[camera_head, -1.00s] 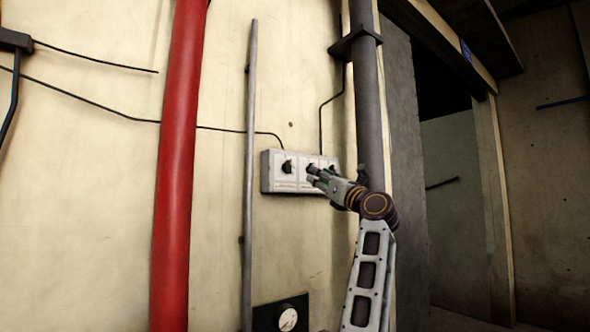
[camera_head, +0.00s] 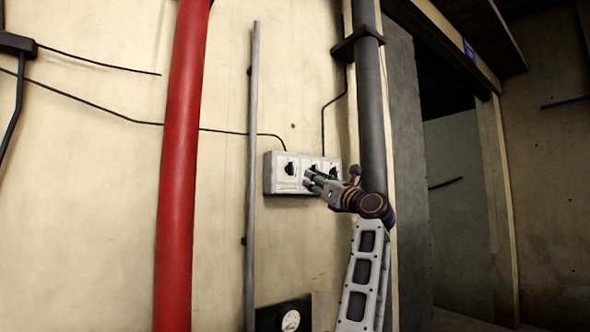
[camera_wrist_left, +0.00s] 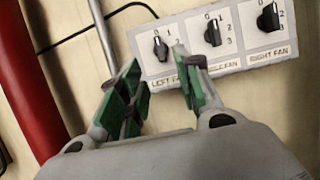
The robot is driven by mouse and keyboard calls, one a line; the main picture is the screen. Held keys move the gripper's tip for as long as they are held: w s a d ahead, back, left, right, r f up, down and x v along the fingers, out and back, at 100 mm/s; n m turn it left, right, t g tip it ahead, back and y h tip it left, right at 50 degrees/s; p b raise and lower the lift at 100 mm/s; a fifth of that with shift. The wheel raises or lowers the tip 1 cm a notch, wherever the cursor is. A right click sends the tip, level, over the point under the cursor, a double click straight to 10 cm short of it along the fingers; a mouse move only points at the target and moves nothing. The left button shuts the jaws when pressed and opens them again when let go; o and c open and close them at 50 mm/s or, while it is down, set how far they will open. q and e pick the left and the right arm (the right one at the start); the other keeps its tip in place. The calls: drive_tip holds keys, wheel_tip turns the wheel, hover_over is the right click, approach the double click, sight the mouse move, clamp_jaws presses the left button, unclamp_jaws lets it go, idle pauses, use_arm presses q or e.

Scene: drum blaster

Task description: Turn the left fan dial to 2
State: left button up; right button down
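A pale control panel (camera_head: 281,186) on the wall carries three black dials. The left fan dial (camera_wrist_left: 160,48) sits above the partly hidden "LEFT FAN" label in the left wrist view; it also shows in the head view (camera_head: 290,168). Its exact setting is hard to read. The middle dial (camera_wrist_left: 212,32) and right fan dial (camera_wrist_left: 268,18) are to its right. My left gripper (camera_wrist_left: 157,75) is open and empty, its green-padded fingers apart just below the left dial. In the head view my left gripper (camera_head: 307,180) overlaps the panel's middle. My right gripper is out of view.
A red vertical pipe (camera_head: 179,170) and a thin grey pipe (camera_head: 250,180) run left of the panel. A thick grey pipe (camera_head: 371,110) stands right of it. A doorway opens at the right.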

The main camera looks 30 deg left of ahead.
sight(293, 168)
use_arm(q)
drive_tip(key=p+x, duration=0.3)
drive_tip(key=x, duration=0.6)
drive_tip(key=shift+a+r, duration=0.1)
drive_tip(key=shift+a, duration=0.05)
drive_tip(key=shift+p+x, duration=0.65)
drive_tip(key=shift+x, duration=0.6)
clamp_jaws()
